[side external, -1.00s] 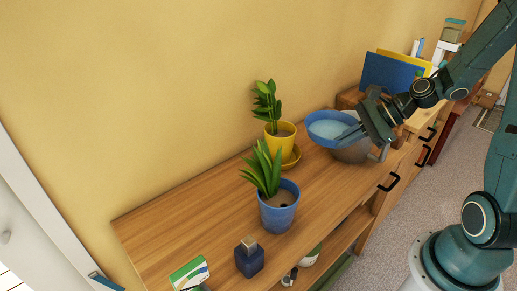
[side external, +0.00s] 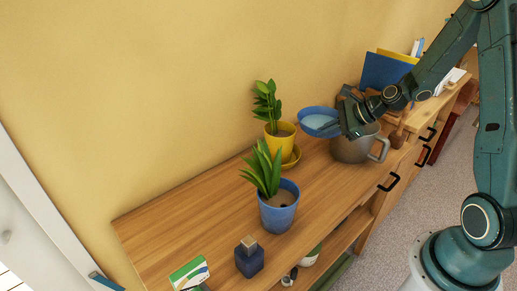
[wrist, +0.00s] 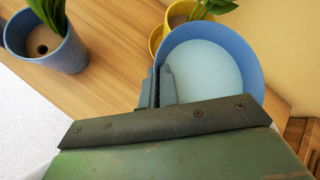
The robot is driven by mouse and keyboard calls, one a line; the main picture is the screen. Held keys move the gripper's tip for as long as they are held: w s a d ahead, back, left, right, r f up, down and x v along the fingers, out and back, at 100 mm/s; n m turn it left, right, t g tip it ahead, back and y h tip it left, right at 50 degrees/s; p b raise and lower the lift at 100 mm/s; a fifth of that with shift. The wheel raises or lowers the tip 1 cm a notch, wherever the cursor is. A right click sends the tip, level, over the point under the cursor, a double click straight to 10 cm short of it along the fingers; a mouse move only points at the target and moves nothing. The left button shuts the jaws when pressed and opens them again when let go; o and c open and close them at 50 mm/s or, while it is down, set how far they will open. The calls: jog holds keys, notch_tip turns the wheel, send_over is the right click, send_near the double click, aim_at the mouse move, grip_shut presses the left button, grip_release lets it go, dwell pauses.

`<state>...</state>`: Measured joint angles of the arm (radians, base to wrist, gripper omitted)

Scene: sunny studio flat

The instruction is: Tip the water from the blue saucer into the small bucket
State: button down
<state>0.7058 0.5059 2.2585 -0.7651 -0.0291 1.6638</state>
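The blue saucer (side external: 316,110) hangs above the cabinet top, held at its rim by my gripper (side external: 338,127). Pale water (side external: 319,121) lies inside it. In the wrist view the saucer (wrist: 247,52) shows the water (wrist: 205,72) as a wide pale disc. My gripper's two dark fingers (wrist: 157,88) are close together at the saucer's left rim there. The small bucket (side external: 352,151), grey with a side handle, stands on the cabinet just right of and below the saucer. My gripper covers part of its mouth, so its inside is hidden. The bucket does not show in the wrist view.
A yellow potted plant (side external: 281,137) on a yellow dish stands left of the saucer. A blue potted plant (side external: 278,213) is nearer. A blue bottle (side external: 249,261) and a green-white box (side external: 189,274) sit at the front. Blue and yellow folders (side external: 384,72) stand behind the bucket.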

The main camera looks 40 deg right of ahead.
jog(key=shift+d+f, duration=0.1)
jog(key=shift+s+d+f+y, duration=0.1)
jog(key=shift+d+f+y, duration=0.1)
jog(key=shift+f+y, duration=0.35)
jog(key=shift+r, duration=0.1)
jog(key=shift+s+d+r+m+t+y, duration=0.15)
jog(key=shift+d+r+m+t+y, duration=0.35)
jog(key=shift+r+y, duration=0.25)
jog(key=shift+s+d+r+m+t+y, duration=0.1)
jog(key=shift+d+r+m+t+y, duration=0.35)
jog(key=shift+r, duration=0.35)
jog(key=shift+s+d+r+m+t+y, duration=0.25)
jog(key=shift+d+r+t+y, duration=0.1)
jog(key=shift+d+r+y, duration=0.25)
jog(key=shift+s+d+r+m+t+y, duration=0.1)
jog(key=shift+d+r+m+t+y, duration=0.15)
jog(key=shift+d+r+y, duration=0.25)
dwell(4.6)
